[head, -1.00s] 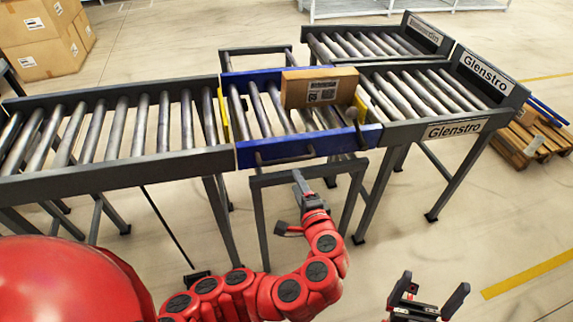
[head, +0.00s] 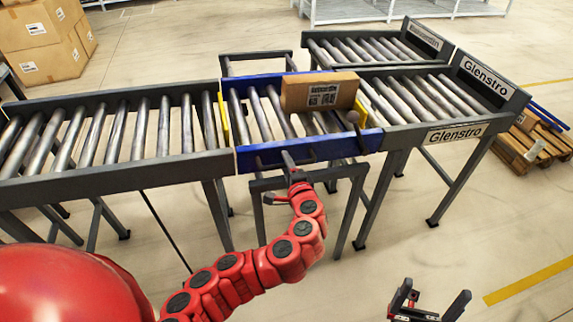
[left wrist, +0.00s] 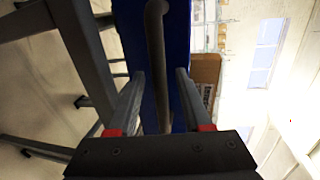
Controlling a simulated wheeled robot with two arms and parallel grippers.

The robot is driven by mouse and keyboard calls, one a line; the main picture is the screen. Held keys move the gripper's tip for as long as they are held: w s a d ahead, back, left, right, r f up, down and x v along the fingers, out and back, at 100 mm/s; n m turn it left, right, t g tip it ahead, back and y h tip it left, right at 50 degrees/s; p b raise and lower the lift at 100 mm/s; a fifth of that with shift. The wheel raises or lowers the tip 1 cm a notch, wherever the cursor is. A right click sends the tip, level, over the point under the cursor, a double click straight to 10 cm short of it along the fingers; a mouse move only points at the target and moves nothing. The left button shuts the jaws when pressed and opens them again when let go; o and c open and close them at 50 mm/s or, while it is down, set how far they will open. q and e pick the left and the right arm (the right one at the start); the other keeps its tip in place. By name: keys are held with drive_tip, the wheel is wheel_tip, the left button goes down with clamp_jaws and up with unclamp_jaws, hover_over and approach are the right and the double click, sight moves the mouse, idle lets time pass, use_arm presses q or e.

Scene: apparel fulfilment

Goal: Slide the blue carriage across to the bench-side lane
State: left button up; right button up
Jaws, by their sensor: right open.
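The blue carriage (head: 258,157) has rollers and carries a brown cardboard box (head: 318,92). It stands between the left conveyor and the nearer right-hand lane (head: 440,95), roughly in line with both. A dark bar handle runs along its near side; it shows in the left wrist view (left wrist: 155,38). My left gripper (head: 287,158) is at this handle. In the left wrist view my left gripper (left wrist: 158,80) is open, with one finger on each side of the handle and visible gaps. My right gripper (head: 432,300) is open and empty, low at right, away from the carriage.
A roller conveyor (head: 110,178) runs off to the left. A farther lane (head: 375,48) lies behind the nearer right-hand one. The carriage's support frame (head: 258,58) extends back toward it. Boxes (head: 45,45) are stacked at far left, and a pallet (head: 540,145) lies at right.

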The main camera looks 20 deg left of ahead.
use_arm(q)
clamp_jaws()
idle(1.3)
